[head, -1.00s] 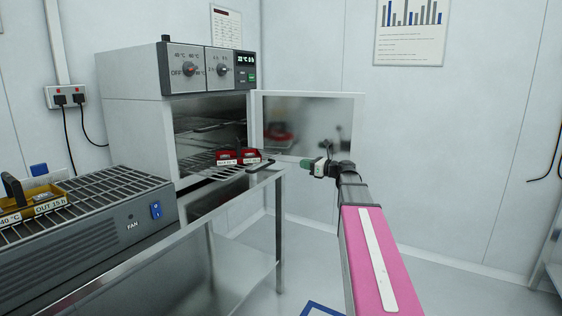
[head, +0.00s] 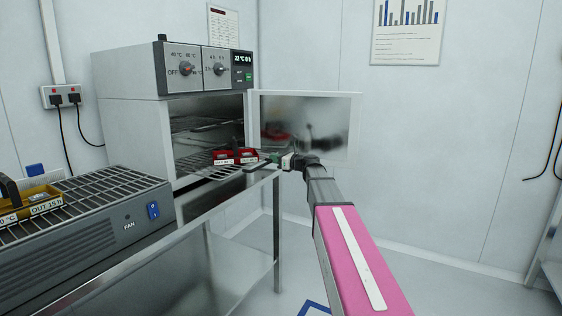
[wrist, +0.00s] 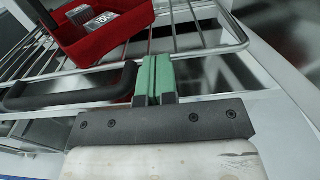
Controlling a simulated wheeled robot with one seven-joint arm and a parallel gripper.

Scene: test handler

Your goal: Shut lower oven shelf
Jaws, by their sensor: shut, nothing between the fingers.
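The oven (head: 130,125) stands on the bench with its door (head: 308,110) swung open to the right. Its lower shelf (head: 200,178) is a wire rack pulled out past the oven front. It also shows in the wrist view (wrist: 205,45). A red tray (head: 236,157) with labelled contents sits on it; the tray is at the top left of the wrist view (wrist: 100,40). My gripper (head: 275,158) is at the front of the shelf, its green fingers together and empty. In the wrist view the fingertips (wrist: 153,62) are at the front rail, right of the black handle (wrist: 75,88); contact is unclear.
An upper wire shelf (head: 195,123) is inside the oven. A grey fan unit (head: 90,230) with a yellow tray (head: 42,200) stands at the left. The floor to the right is clear.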

